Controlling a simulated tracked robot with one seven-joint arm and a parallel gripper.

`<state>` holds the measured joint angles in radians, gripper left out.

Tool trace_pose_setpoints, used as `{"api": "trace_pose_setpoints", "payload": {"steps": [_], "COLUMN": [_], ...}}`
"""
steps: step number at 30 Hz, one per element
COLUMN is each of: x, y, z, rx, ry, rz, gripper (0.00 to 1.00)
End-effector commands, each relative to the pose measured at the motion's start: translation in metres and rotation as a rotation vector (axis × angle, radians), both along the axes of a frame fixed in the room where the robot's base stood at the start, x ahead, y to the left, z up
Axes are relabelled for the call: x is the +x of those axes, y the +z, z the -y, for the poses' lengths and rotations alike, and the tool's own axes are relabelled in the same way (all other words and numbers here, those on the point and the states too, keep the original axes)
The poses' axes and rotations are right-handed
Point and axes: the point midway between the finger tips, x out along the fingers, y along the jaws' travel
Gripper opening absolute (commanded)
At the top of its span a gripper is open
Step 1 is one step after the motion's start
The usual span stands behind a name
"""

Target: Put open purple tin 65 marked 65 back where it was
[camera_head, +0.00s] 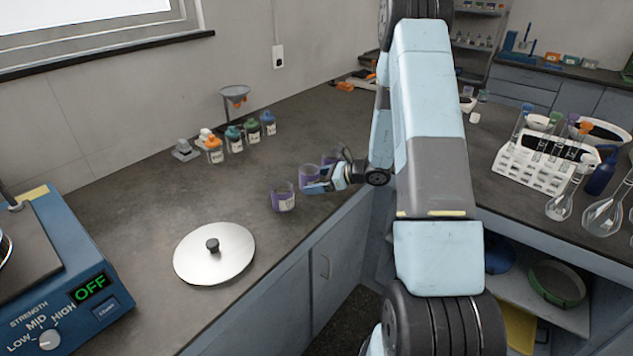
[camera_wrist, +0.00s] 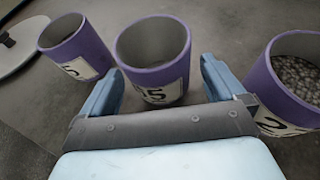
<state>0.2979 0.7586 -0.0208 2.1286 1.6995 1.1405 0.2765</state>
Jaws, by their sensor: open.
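Three open purple tins stand in a row on the dark bench. The middle tin (camera_head: 309,174) has a white label, partly cut off in the wrist view (camera_wrist: 155,50), whose number ends in 5; I cannot read it fully as 65. It looks empty. My gripper (camera_head: 322,184) is open, its fingers on either side of this tin's near side in the wrist view (camera_wrist: 162,88); I cannot tell if they touch it. The left tin (camera_wrist: 75,48) looks empty, and its label is hard to read. The right tin (camera_wrist: 290,85) holds grey pellets.
A round steel lid (camera_head: 214,254) with a black knob lies left of the tins. The blue shaker (camera_head: 75,290), reading OFF, stands at far left. Several small capped bottles (camera_head: 235,140) stand behind. A white tube rack (camera_head: 540,165) and glass flasks stand right.

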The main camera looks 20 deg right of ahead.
Motion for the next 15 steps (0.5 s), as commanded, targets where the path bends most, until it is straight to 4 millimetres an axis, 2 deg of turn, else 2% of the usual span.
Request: {"api": "trace_pose_setpoints", "payload": {"steps": [9,15], "x": [-0.029,-0.044], "y": [0.024,0.036], "z": [0.048,0.072], "rx": [-0.001,-0.001], "ry": [-0.003,-0.003], "rz": [0.002,0.001], "gripper": [0.96,0.96]}}
